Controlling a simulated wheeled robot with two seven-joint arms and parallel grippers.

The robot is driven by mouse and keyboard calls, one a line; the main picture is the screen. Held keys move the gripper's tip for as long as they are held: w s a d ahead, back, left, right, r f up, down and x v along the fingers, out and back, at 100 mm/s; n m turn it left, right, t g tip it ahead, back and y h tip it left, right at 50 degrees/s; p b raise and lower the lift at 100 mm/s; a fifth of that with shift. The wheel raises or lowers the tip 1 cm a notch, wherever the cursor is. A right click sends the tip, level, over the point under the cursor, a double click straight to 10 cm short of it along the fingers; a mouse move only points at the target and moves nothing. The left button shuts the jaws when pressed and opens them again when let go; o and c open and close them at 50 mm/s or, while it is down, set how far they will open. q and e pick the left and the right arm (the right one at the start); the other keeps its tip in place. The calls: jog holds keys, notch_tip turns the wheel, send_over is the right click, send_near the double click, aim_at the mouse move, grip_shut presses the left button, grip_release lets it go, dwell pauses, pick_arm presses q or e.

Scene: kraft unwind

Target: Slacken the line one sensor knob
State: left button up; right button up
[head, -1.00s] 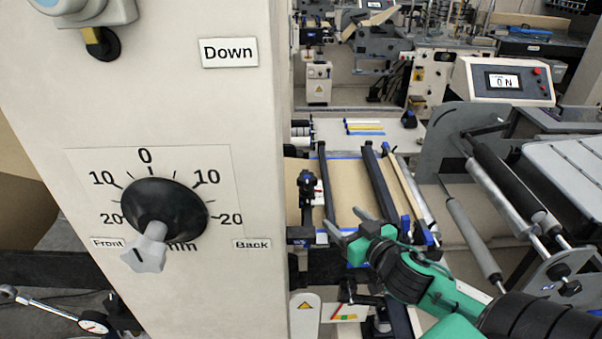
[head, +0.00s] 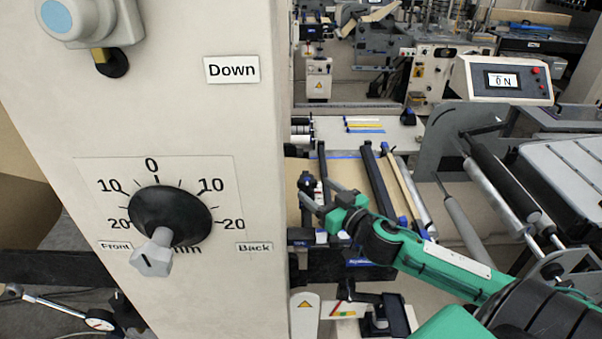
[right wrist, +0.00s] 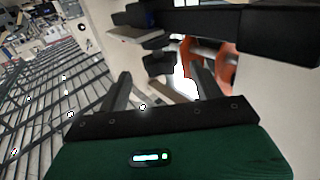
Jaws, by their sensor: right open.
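My right gripper (head: 320,196) is open and empty, with its fingers pointing left over the web line, close to a dark upright bracket (head: 307,188) beside the panel. In the right wrist view the open fingers (right wrist: 162,92) frame a small black knob-like part (right wrist: 160,62) beyond them, below a black bar (right wrist: 280,35). They look apart from it. I cannot tell for sure whether this is the line one sensor knob. A large black dial (head: 170,212) with a grey grip (head: 152,256) is on the cream panel, marked Front and Back. My left gripper is not in view.
The cream panel (head: 215,130) stands close on the left of my right gripper. Dark bars (head: 378,180) and rollers (head: 500,185) lie to the right. A console (head: 503,80) showing "0 N" stands behind. An orange part (right wrist: 225,65) shows in the right wrist view.

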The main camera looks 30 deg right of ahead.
aim_at(301, 177)
jog(key=w+p, duration=0.1)
jog(key=w, duration=0.1)
jog(key=w+p, duration=0.1)
jog(key=w, duration=0.3)
jog(key=shift+a+r+p, duration=0.15)
jog(key=shift+a+p, duration=0.15)
jog(key=shift+p, duration=0.1)
jog(key=shift+w+a, duration=0.1)
jog(key=shift+w, duration=0.6)
jog(key=shift+c, duration=0.2)
jog(key=shift+f, duration=0.2)
jog(key=c, duration=1)
